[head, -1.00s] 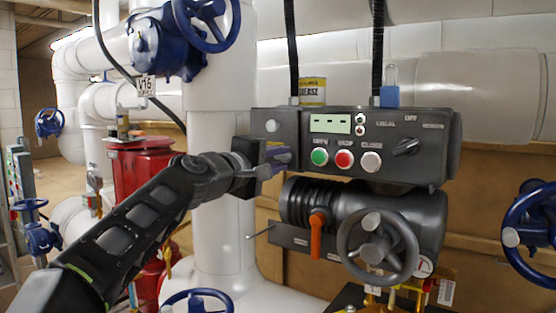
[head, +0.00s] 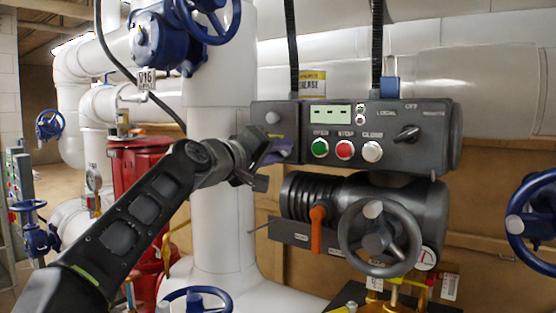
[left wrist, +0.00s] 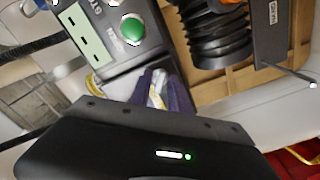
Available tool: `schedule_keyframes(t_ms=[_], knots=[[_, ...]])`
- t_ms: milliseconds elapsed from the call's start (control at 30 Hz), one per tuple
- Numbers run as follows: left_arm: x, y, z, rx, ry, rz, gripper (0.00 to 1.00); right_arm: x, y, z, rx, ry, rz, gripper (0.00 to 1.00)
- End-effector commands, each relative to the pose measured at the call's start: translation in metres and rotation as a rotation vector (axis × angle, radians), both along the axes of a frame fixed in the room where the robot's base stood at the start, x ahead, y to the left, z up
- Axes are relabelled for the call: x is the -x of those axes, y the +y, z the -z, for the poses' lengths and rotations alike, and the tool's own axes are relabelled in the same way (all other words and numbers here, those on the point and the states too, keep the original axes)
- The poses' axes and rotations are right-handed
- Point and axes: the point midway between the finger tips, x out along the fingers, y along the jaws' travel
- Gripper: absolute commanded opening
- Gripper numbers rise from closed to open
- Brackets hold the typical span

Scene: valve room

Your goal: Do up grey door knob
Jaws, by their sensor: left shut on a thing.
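The black control box (head: 380,168) is in the middle of the head view. A round grey knob (head: 272,117) shows on the upper part of its left end. My left gripper (head: 279,151) is at that left end, just below this knob, with its dark purple-blue fingers against the box. In the left wrist view the fingers (left wrist: 160,92) are closed around a small pale grey piece (left wrist: 157,89), beside the green button. It looks like a knob, but the fingers hide most of it. My right gripper is in no view.
The box carries green (head: 320,148), red (head: 345,149) and white (head: 372,151) buttons and a black selector (head: 406,134). Below are an orange lever (head: 317,230) and a grey handwheel (head: 379,238). A white pipe (head: 220,215) stands close behind my left wrist.

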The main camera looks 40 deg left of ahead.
Motion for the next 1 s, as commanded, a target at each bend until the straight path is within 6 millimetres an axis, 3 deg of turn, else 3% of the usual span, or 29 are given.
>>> schedule_keyframes(t_ms=[500,1000], knots=[[-0.001,0.0,0.004,-0.492,0.014,0.002,0.0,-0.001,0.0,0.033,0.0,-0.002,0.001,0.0],[-0.001,0.0,0.003,-0.866,0.023,0.003,0.0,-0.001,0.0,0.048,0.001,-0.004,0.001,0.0]])
